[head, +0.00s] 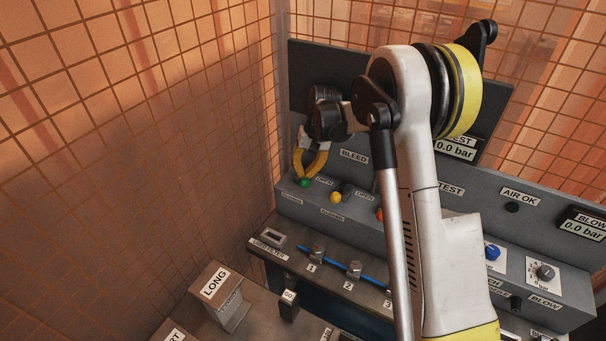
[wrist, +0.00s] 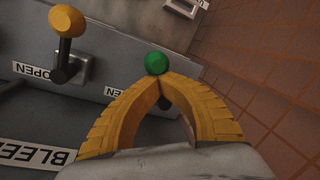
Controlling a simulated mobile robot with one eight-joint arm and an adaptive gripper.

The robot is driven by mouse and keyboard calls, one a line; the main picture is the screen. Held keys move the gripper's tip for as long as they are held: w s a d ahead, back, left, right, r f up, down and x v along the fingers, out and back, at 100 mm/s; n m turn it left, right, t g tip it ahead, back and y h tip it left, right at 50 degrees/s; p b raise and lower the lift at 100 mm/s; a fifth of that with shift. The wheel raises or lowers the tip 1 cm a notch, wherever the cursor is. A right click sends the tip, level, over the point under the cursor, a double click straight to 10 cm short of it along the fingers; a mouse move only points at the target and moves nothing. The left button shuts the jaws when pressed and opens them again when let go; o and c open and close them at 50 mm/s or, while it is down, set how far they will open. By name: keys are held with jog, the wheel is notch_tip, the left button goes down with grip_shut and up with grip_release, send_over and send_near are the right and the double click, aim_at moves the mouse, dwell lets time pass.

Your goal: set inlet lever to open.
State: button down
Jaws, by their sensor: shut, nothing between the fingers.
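A lever with a green ball knob (head: 305,183) stands at the left end of the grey panel; no inlet label is readable beside it. My gripper (head: 307,176) is shut and empty, its yellow fingertips right at this knob. In the wrist view the closed fingertips (wrist: 161,77) meet just below the green knob (wrist: 157,63); I cannot tell whether they touch it. The lever's shaft is mostly hidden behind the fingers. An OPEN label (wrist: 121,95) lies to the left of the fingers. A CLOSED label sits lower on the panel in the head view.
A yellow-knobbed lever (head: 336,197) stands just right of the green one, and also shows in the wrist view (wrist: 67,21). A mesh wall (head: 150,130) rises at left. A bench with fittings (head: 318,254) lies in front.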

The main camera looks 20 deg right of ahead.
jog(key=shift+s+d+n, duration=0.1)
jog(key=shift+n, duration=0.2)
jog(key=c, duration=2.1)
grip_release()
jog(key=shift+c, duration=0.2)
jog(key=o, duration=0.6)
jog(key=shift+s, duration=0.1)
jog(key=shift+r, duration=0.1)
notch_tip(320, 180, up, 10)
